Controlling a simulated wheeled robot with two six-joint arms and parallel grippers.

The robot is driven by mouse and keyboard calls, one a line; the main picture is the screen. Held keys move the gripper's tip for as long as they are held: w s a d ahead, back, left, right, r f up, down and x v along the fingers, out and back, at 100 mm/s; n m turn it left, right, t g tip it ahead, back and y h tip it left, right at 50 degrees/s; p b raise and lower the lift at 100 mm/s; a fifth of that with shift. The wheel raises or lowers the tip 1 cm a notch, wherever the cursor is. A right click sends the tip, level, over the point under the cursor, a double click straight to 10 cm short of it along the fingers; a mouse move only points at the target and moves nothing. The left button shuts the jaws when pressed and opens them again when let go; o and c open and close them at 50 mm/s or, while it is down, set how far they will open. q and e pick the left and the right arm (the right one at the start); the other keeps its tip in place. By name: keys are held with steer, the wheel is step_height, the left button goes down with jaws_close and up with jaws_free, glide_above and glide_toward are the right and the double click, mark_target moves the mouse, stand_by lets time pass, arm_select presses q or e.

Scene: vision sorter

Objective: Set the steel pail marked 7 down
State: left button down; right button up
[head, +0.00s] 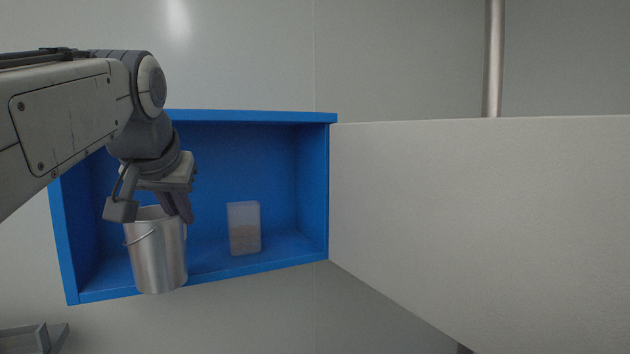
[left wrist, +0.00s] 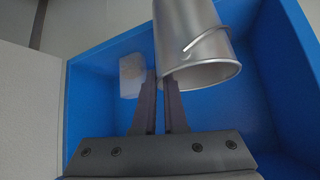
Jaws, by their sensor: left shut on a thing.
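The steel pail (head: 158,258) is upright, with a wire handle hanging on its side, and also shows in the left wrist view (left wrist: 195,35). I see no 7 on its visible side. My left gripper (head: 150,212) is shut on the pail's rim from above; in the left wrist view its fingers (left wrist: 162,85) meet at the rim. In the head view the pail overlaps the front edge of the open blue cabinet (head: 230,272), near its left end. Whether its bottom touches the cabinet floor I cannot tell. My right gripper is not in view.
A large pale panel (head: 480,210) adjoins the cabinet's right side. Bare floor lies between container and right wall.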

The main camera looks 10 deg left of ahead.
arm_select(q)
steer(key=w+a+p, duration=0.2)
steer(key=w+p, duration=0.3)
steer(key=w, duration=0.1)
steer(key=w+a+f+p, duration=0.1)
steer(key=w+a+p, duration=0.1)
steer(key=w+p, duration=0.4)
steer(key=shift+a+f, duration=0.3)
steer(key=shift+a, duration=0.05)
steer(key=c, duration=1)
jaws_free()
steer(key=shift+f, duration=0.1)
steer(key=shift+s, duration=0.1)
